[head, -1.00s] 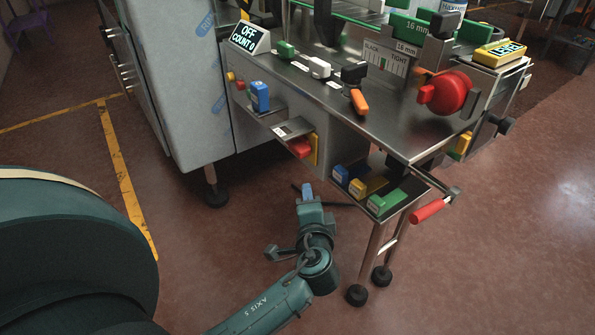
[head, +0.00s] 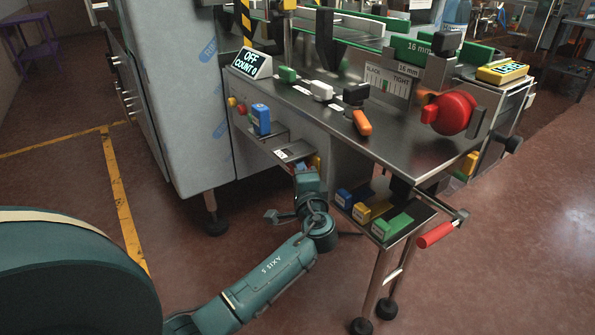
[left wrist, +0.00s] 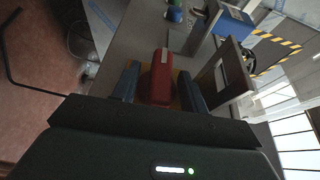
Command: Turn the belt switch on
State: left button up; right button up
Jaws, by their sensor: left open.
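A red switch lever (left wrist: 161,75) on a yellow backplate shows in the left wrist view, between the two blue fingers of my open left gripper (left wrist: 158,84). The fingers stand on either side of it; whether they touch it I cannot tell. In the head view my left gripper (head: 302,168) is at the machine's front panel, under a small metal shelf (head: 287,153), and hides most of the red switch. The yellow backplate (head: 317,161) shows just beside it. A display (head: 251,62) reads OFF, COUNT 0. My right gripper is not in view.
A blue block (head: 260,119) sits on a ledge to the upper left. Green, white and black knobs line the table top (head: 400,135). A lower tray holds blue, yellow and green blocks (head: 391,227). A red-handled crank (head: 436,235) sticks out at right. Floor on the left is open.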

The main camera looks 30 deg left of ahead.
pick_arm(q)
jog(key=shift+w+a, duration=0.35)
jog(key=shift+a, duration=0.05)
